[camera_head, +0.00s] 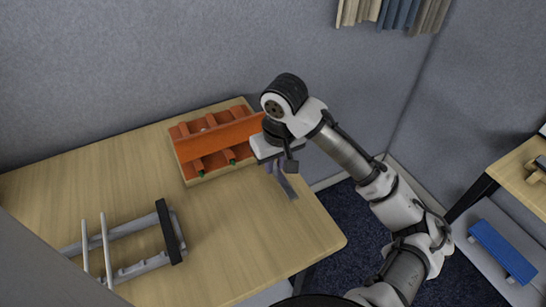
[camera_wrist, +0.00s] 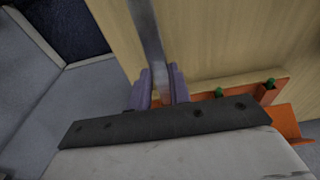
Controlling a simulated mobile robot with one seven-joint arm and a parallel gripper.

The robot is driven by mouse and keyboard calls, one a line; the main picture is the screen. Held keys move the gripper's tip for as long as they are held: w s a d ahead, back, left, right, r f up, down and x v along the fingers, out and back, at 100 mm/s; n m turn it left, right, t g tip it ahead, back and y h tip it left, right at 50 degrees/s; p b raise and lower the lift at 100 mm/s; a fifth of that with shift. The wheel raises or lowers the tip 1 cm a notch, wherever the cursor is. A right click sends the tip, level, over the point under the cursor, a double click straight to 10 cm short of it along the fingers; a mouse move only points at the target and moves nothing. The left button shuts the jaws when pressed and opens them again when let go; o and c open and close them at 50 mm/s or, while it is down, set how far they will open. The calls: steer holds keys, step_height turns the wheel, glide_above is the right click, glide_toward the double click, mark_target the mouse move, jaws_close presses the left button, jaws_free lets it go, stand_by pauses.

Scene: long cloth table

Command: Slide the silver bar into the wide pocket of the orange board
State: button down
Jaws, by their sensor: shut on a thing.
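The orange board (camera_head: 228,134) stands on a wooden base at the back edge of the table, with dividers forming pockets and green bits along its front. Its end also shows at the lower right of the wrist view (camera_wrist: 288,121). My gripper (camera_head: 276,166) is just right of the board's right end. In the wrist view, its purple fingers (camera_wrist: 160,88) are shut on the silver bar (camera_wrist: 150,40), which runs away from them over the table. In the head view, the bar (camera_head: 287,184) hangs below the gripper, slanting toward the right. My wrist hides the board's right end, including any pocket there.
A grey rack (camera_head: 128,262) with upright light rods and a black end bar stands at the table's front left. The wooden tabletop (camera_head: 225,225) between it and the board is clear. A second table (camera_head: 522,178) is at the right, with a blue thing (camera_head: 502,250) below it.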

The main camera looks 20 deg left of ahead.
mark_target(282, 180)
steer(key=shift+s+d+p, duration=0.2)
steer(key=shift+s+d, duration=0.4)
steer(key=shift+d, duration=0.2)
steer(key=shift+s+d+p, duration=0.15)
steer(key=shift+s+d, duration=0.45)
steer(key=shift+d, duration=0.15)
steer(key=shift+p, duration=0.6)
stand_by(1.2)
steer(key=shift+w+a+p, duration=0.4)
steer(key=shift+w+a, duration=0.6)
steer(key=shift+a, duration=0.3)
steer(key=shift+w+a+p, duration=0.4)
steer(key=shift+w+a, duration=0.65)
steer(key=shift+a, duration=0.25)
steer(key=shift+w+a+p, duration=0.4)
steer(key=shift+w+a, duration=0.6)
steer(key=shift+a, duration=0.3)
steer(key=c, duration=1.2)
jaws_free()
